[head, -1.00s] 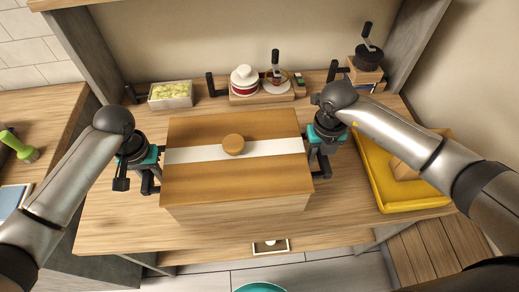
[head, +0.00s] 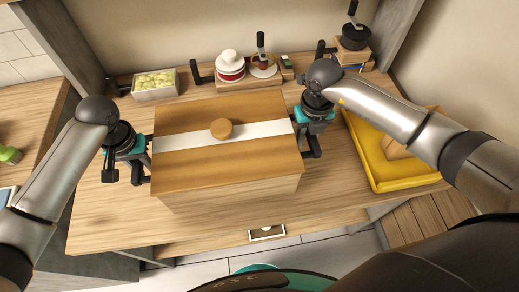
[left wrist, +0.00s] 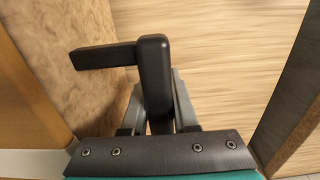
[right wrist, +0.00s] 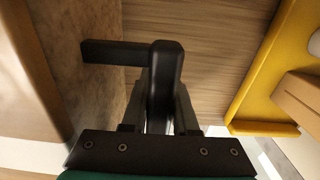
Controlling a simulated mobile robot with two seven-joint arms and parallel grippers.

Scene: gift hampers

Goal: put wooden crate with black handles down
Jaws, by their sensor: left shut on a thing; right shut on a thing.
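The wooden crate (head: 225,195) has a lid with a white band and a round wooden knob (head: 221,129). It is over the wooden table, and whether its base touches the tabletop is hard to tell. My left gripper (head: 138,160) is shut on the black handle at the crate's left side; that handle shows in the left wrist view (left wrist: 154,75). My right gripper (head: 308,140) is shut on the black handle at the right side, seen in the right wrist view (right wrist: 165,75). The crate looks about level.
A box of pale green filling (head: 155,84) and a wooden tray (head: 247,80) with a red and white jar stand behind the crate. A grinder (head: 354,35) stands at the back right. A yellow tray (head: 385,178) lies right of the crate. Bare tabletop (head: 95,215) shows at front left.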

